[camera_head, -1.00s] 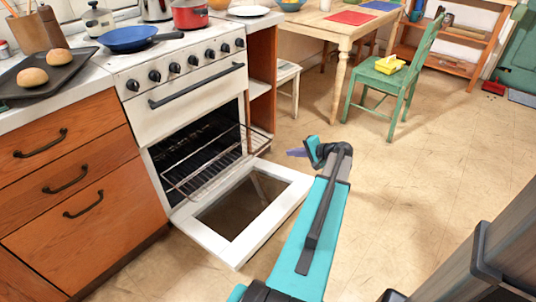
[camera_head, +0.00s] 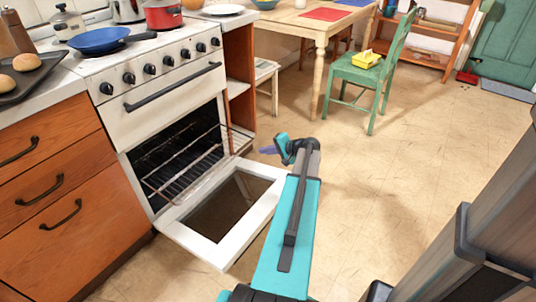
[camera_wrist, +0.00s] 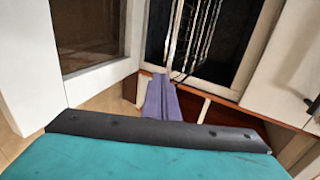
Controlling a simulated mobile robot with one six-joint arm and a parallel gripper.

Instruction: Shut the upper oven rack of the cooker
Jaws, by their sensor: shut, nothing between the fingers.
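The white cooker (camera_head: 165,100) stands at the left with its oven door (camera_head: 185,232) folded down flat. The upper oven rack (camera_head: 190,165), a wire shelf, sticks out of the dark oven cavity over the door. In the wrist view the rack's wires (camera_wrist: 195,35) show ahead of the fingers. My gripper (camera_head: 268,150) is shut and empty, just right of the rack's front corner and beyond the door's right edge. In the wrist view its purple fingers (camera_wrist: 160,98) are together, pointing towards the oven opening. I cannot tell whether they touch the rack.
A blue pan (camera_head: 98,40) and a red pot (camera_head: 163,14) are on the hob. Wooden drawers (camera_head: 60,200) stand left of the cooker. A green chair (camera_head: 365,78) and a table (camera_head: 318,30) are behind. The floor (camera_head: 420,170) at right is clear.

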